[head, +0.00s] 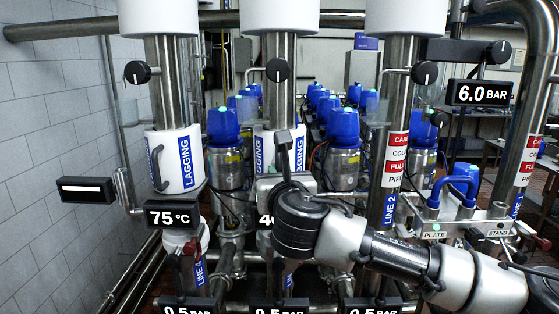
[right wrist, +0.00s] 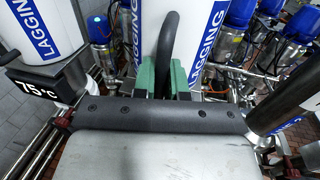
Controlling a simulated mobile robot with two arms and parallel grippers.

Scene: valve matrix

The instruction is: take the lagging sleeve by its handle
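The middle lagging sleeve (head: 264,150) is a white cylinder with a blue LAGGING label around a steel pipe. Its black curved handle (right wrist: 168,45) faces my right wrist camera. My right gripper (right wrist: 163,80) has its green fingers on either side of the handle's lower part, and the handle fills the narrow gap between them. In the head view my right gripper (head: 284,150) and wrist cover part of the sleeve, and its fingertips are hard to make out. Another lagging sleeve (head: 175,160) with its own black handle is at left. My left gripper is not in view.
A 75 °C display (head: 173,214) hangs below the left sleeve. A thick line 2 pipe (head: 392,150) stands right of the middle sleeve. A plate and stand rack (head: 460,228) with a blue-handled part is at right. Blue-capped valves (head: 223,125) crowd behind.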

